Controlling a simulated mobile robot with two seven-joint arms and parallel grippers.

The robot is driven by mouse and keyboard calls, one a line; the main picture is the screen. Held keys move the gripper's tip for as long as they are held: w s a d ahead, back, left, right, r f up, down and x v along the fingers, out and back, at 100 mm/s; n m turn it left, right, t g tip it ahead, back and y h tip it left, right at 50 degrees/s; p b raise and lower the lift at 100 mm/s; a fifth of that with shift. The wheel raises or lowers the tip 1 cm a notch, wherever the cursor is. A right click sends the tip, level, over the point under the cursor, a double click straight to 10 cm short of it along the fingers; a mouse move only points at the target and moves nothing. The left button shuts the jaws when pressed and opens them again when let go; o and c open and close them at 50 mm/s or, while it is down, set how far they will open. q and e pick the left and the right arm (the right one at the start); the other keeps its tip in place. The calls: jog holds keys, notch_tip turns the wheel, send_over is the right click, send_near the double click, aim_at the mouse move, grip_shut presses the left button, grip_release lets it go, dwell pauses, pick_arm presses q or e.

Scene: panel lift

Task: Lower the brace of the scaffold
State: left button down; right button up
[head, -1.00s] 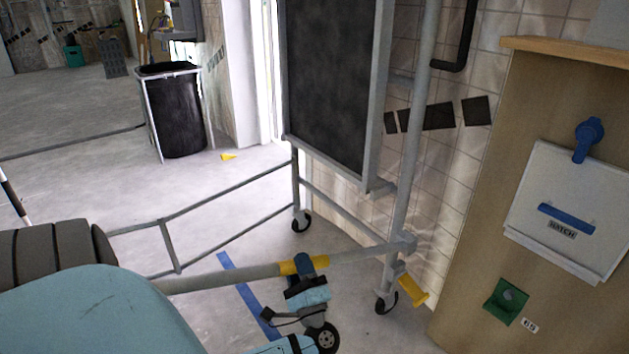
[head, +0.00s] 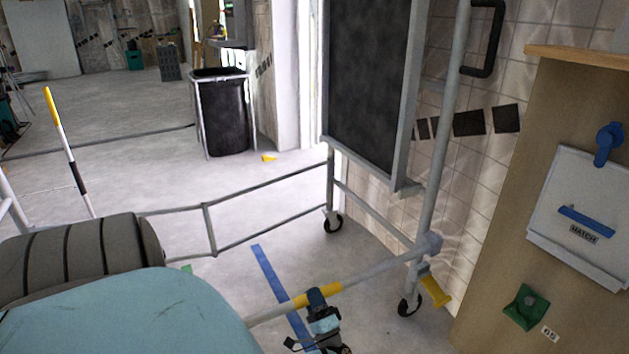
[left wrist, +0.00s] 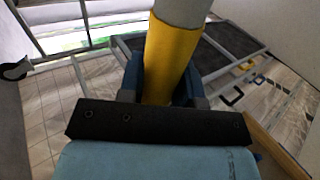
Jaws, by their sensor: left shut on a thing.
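The scaffold (head: 441,140) is a grey tube frame on castors, standing along the tiled wall. Its brace (head: 380,268) is a grey bar with a yellow band, joined to the near post low down. The bar slopes down from that joint towards the lower left, where my arm hides its other end. My left gripper (head: 317,296) is shut around the yellow band (head: 333,287). In the left wrist view the yellow band (left wrist: 168,58) sits between the blue fingers (left wrist: 160,86). My right gripper is not in view.
A dark panel (head: 367,75) hangs in the scaffold frame. A wooden cabinet (head: 500,235) with a hatch (head: 580,215) stands close on the right. A black bin (head: 224,115) and a striped pole (head: 68,150) stand farther off. Clear floor lies between them.

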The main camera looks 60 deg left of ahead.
pick_arm(q)
jog(key=shift+f, duration=0.3)
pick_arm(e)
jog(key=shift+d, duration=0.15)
pick_arm(q)
jog(key=c, duration=1.2)
grip_release()
jog(key=shift+d, duration=0.1)
jog(key=o, duration=0.4)
jog(key=shift+w+f, duration=0.1)
jog(key=shift+f, duration=0.1)
jog(key=shift+r, duration=0.3)
notch_tip(320, 180, up, 4)
jog(key=p, duration=0.2)
jog(key=shift+r+p, duration=0.1)
jog(key=shift+p, duration=0.2)
notch_tip(320, 180, up, 16)
jog(key=p, duration=0.6)
jog(key=shift+f, duration=0.25)
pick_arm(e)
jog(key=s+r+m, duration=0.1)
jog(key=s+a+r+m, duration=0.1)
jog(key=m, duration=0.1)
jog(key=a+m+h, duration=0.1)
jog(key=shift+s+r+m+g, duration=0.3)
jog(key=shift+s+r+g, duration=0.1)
pick_arm(q)
jog(key=shift+f, duration=0.1)
